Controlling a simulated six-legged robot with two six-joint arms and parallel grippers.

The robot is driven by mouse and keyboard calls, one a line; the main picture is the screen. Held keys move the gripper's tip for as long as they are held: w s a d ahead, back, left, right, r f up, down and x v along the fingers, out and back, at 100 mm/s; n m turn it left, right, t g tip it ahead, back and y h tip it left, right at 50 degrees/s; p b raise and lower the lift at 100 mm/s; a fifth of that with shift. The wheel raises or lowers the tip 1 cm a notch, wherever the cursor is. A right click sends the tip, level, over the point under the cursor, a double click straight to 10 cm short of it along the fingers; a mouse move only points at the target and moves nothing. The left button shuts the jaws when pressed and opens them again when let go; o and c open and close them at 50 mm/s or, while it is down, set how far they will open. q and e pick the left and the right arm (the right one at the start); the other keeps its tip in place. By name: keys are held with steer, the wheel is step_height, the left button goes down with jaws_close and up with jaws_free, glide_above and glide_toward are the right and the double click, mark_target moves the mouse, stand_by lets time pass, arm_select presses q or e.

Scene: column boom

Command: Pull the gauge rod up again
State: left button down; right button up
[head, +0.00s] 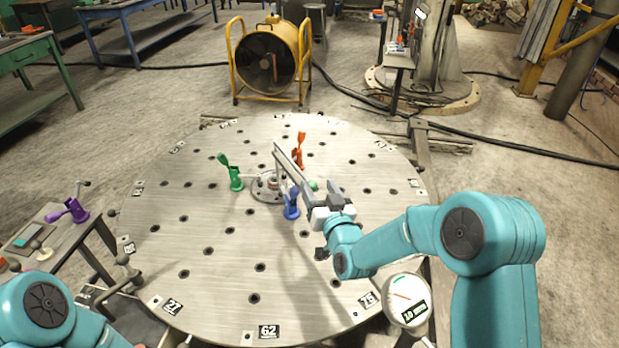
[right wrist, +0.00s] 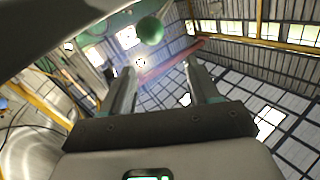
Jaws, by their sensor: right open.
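My right gripper (head: 279,158) reaches over the round steel table (head: 215,255) near its central hub (head: 262,196). In the right wrist view its two fingers (right wrist: 162,72) stand apart with nothing between them. A small green ball (head: 313,185) shows beside the gripper in the head view. A green ball (right wrist: 150,30) also shows beyond the fingers, above the gap, in the right wrist view. I cannot make out the gauge rod for certain; the gripper covers part of the hub area. My left gripper is out of view; only its arm shows at lower left.
Green (head: 236,180), orange (head: 298,158) and blue (head: 291,208) clamps stand on the table around the hub. A round dial (head: 406,300) marked 10 mm is at the front right. A side bench (head: 62,262) with a purple clamp (head: 70,212) stands left.

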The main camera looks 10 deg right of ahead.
mark_target(310, 181)
steer(key=f, duration=0.1)
steer(key=f+p, duration=0.1)
steer(key=f, duration=0.1)
steer(key=shift+w+a+f, duration=0.1)
steer(key=shift+w+f, duration=0.05)
steer(key=shift+w, duration=0.25)
steer(key=w, duration=0.3)
steer(key=w+p, duration=0.1)
steer(key=w, duration=0.1)
steer(key=shift+w+a+f, duration=0.1)
steer(key=shift+w+a, duration=0.25)
steer(key=shift+w, duration=0.35)
steer(key=shift+w, duration=0.15)
